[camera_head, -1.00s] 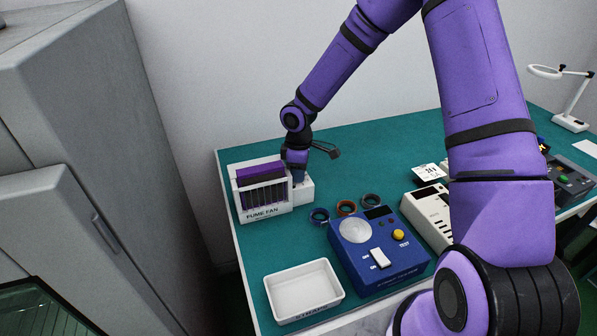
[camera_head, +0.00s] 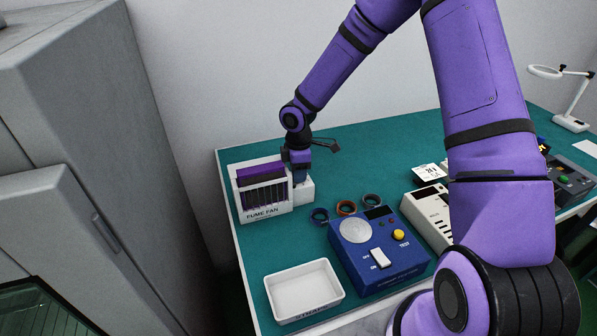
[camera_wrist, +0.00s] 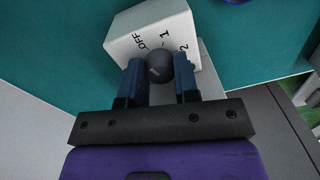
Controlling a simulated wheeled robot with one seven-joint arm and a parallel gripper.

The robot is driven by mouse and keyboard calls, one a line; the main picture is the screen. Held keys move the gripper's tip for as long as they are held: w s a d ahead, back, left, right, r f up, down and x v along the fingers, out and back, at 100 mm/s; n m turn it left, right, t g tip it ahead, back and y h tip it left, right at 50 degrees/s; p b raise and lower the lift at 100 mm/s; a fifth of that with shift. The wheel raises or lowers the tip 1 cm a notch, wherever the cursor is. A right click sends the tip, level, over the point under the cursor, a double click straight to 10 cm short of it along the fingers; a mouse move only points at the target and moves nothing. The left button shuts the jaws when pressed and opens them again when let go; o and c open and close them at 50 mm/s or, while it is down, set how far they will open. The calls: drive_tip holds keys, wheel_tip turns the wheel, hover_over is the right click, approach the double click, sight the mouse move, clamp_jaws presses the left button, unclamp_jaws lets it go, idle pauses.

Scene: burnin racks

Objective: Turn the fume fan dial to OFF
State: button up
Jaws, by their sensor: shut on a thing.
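The fume fan (camera_head: 262,209) is a white box with dark slats and a purple top at the left end of the teal bench. Its white control block (camera_wrist: 128,45) carries the marks OFF, 1 and 2 in the wrist view. The dark round dial (camera_wrist: 160,65) sits between the two blue fingers of my gripper (camera_wrist: 161,78), which is shut on it. A light line on the dial shows, but I cannot tell surely which mark it points to. In the head view my gripper (camera_head: 299,172) reaches down onto the block from above and hides the dial.
A blue tester (camera_head: 375,250) with a switch and yellow button stands in front to the right, with several rings (camera_head: 346,208) behind it. A white tray (camera_head: 302,290) is at the front. A grey cabinet (camera_head: 75,150) stands left of the bench.

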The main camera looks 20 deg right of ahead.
drive_tip(key=o, duration=0.6)
drive_tip(key=shift+o, duration=0.2)
drive_tip(key=shift+r, duration=0.1)
wheel_tip(320, 180, up, 11)
drive_tip(key=shift+w, duration=0.25)
drive_tip(key=shift+d, duration=0.1)
drive_tip(key=s+d+r+m+t+h, duration=0.3)
drive_tip(key=s+r+m, duration=0.5)
drive_tip(key=s+r, duration=0.8)
drive_tip(key=s+d+r+m+t+y, duration=0.1)
drive_tip(key=s+r+m, duration=0.3)
drive_tip(key=s, duration=0.4)
drive_tip(key=s+d+r+m+t+y, duration=0.1)
drive_tip(key=s+r+m, duration=0.3)
drive_tip(key=s, duration=0.4)
drive_tip(key=shift+s+d+r+t+y, duration=0.15)
drive_tip(key=shift+s+d+t+y, duration=0.15)
drive_tip(key=shift+d+y, duration=0.35)
